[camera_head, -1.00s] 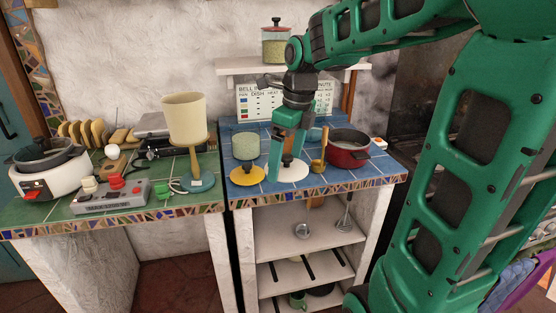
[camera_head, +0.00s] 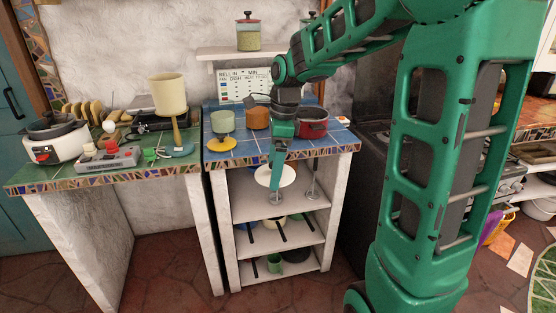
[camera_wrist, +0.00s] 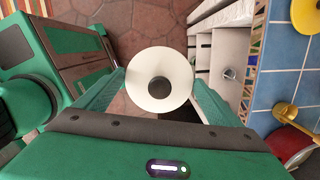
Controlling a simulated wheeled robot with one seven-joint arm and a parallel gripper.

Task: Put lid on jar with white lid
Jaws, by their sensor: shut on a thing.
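A round white lid (camera_head: 287,179) with a dark knob is held by my gripper (camera_head: 275,171) in front of the blue counter's front edge, over open space. In the wrist view the white lid (camera_wrist: 160,63) sits between my two green fingers, its knob facing the camera. A pale green jar (camera_head: 222,121) stands on the blue counter with a yellow lid (camera_head: 221,145) lying in front of it. An orange-brown jar (camera_head: 257,118) stands to its right, apart from the held lid. No lid shows on either jar.
A red pot (camera_head: 312,123) stands on the right of the blue counter (camera_head: 240,153). A cream lamp (camera_head: 169,94) and a grey console (camera_head: 107,160) are on the green counter at left. A shelf (camera_head: 230,54) above holds a lidded jar (camera_head: 248,33). Pans fill the lower shelves.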

